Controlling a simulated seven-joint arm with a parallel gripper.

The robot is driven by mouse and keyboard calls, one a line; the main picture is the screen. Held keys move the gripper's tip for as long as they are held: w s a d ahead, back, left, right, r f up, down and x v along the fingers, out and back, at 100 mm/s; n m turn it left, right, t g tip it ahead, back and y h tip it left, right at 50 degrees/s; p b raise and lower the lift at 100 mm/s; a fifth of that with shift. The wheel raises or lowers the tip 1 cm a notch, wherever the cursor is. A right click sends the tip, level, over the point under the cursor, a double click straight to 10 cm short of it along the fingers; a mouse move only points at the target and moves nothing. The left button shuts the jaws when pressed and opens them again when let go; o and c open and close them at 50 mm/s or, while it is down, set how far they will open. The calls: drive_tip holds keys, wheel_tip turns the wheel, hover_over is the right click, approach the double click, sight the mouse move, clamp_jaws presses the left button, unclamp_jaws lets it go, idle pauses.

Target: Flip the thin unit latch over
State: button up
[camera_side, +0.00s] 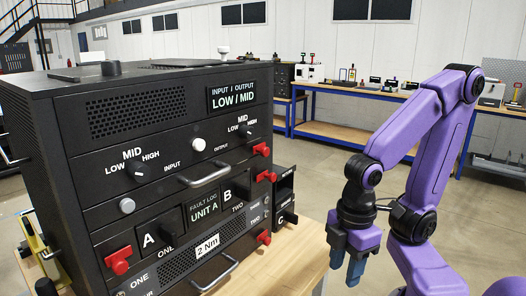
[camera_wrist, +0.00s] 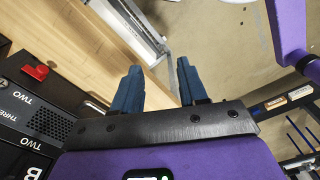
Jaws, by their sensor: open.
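A black rack (camera_side: 85,140) stands on a wooden table, its units carrying several red latches. Red latches show at the upper right (camera_side: 261,149), below it (camera_side: 266,176), at the lower right (camera_side: 264,237) by the slim vented unit, and at the lower left (camera_side: 118,260). I cannot tell for sure which is the thin unit latch. My gripper (camera_side: 346,268) hangs right of the rack, pointing down, apart from all latches. In the wrist view my gripper (camera_wrist: 157,84) is open and empty, with a red latch (camera_wrist: 36,72) to its left.
Metal handles (camera_side: 204,176) stick out from the rack front. A small black box (camera_side: 285,190) stands behind the rack's right side. The wooden tabletop (camera_wrist: 75,40) has bare room beside the rack. A workbench (camera_side: 350,100) stands far back.

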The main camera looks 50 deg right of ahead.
drive_tip(key=shift+o, duration=0.3)
drive_tip(key=shift+o, duration=0.7)
wheel_tip(320, 180, up, 31)
drive_tip(key=m+t+y, duration=0.2)
drive_tip(key=m+t, duration=0.2)
drive_tip(key=m, duration=0.9)
hover_over(264, 149)
drive_tip(key=s+d, duration=0.5)
drive_tip(key=s, duration=0.2)
drive_tip(key=x, duration=1.7)
drive_tip(key=shift+w, duration=0.2)
drive_tip(key=shift+a+f, duration=0.1)
